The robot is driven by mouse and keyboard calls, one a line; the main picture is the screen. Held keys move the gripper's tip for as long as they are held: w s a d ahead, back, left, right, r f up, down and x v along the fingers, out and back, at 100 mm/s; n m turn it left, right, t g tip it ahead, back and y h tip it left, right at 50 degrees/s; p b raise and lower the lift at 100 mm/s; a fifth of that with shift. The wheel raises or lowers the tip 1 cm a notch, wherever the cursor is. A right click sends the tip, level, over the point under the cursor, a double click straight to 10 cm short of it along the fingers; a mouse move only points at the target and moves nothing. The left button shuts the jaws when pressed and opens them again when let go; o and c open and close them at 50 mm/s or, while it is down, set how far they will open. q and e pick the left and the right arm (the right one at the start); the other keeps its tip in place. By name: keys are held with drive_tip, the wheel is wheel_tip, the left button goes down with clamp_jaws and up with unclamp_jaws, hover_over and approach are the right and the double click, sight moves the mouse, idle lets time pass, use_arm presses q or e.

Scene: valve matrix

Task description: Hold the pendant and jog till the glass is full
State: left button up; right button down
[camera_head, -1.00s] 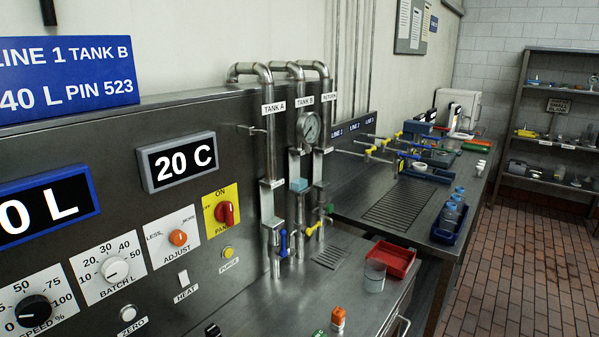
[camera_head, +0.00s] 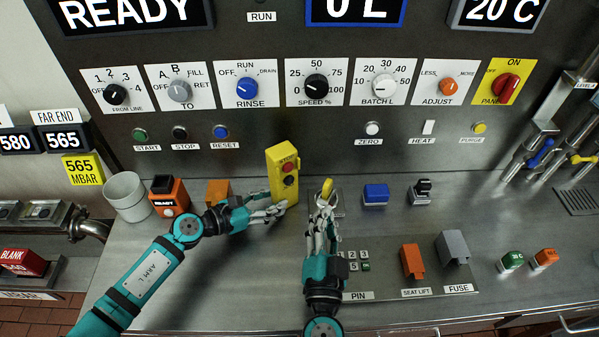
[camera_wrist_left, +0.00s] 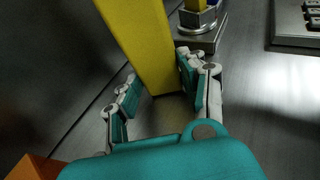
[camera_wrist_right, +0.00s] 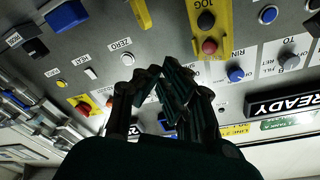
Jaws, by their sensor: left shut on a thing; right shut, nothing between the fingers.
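The yellow pendant (camera_head: 283,178) stands upright on the bench against the panel, with a red and a dark button on its face. My left gripper (camera_head: 276,211) is shut on its lower part; the left wrist view shows the pendant (camera_wrist_left: 145,45) between the fingers. My right gripper (camera_head: 324,207) is shut and empty, just in front of a yellow lever (camera_head: 327,187) on a metal base. The right wrist view shows the lever (camera_wrist_right: 142,14) and the pendant (camera_wrist_right: 208,32) beyond the fingertips. The glass is not in view now.
An orange block (camera_head: 218,190) and a pale cup (camera_head: 127,197) stand left of the pendant. A blue block (camera_head: 375,194) and a black stamp-like thing (camera_head: 419,191) lie right of the lever. The displays (camera_head: 134,12) read READY, 0 L and 20 C.

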sight(289, 180)
drive_tip(key=shift+w+a, duration=0.1)
drive_tip(key=shift+w, duration=0.05)
drive_tip(key=w+a, duration=0.4)
drive_tip(key=w, duration=0.3)
drive_tip(key=shift+w+a, duration=0.15)
drive_tip(key=shift+a, duration=0.05)
drive_tip(key=shift+w+a, duration=0.1)
idle(1.3)
drive_tip(key=shift+w+a, duration=0.2)
drive_tip(key=shift+w, duration=0.05)
drive_tip(key=shift+w+r, duration=0.1)
drive_tip(key=shift+r, duration=0.05)
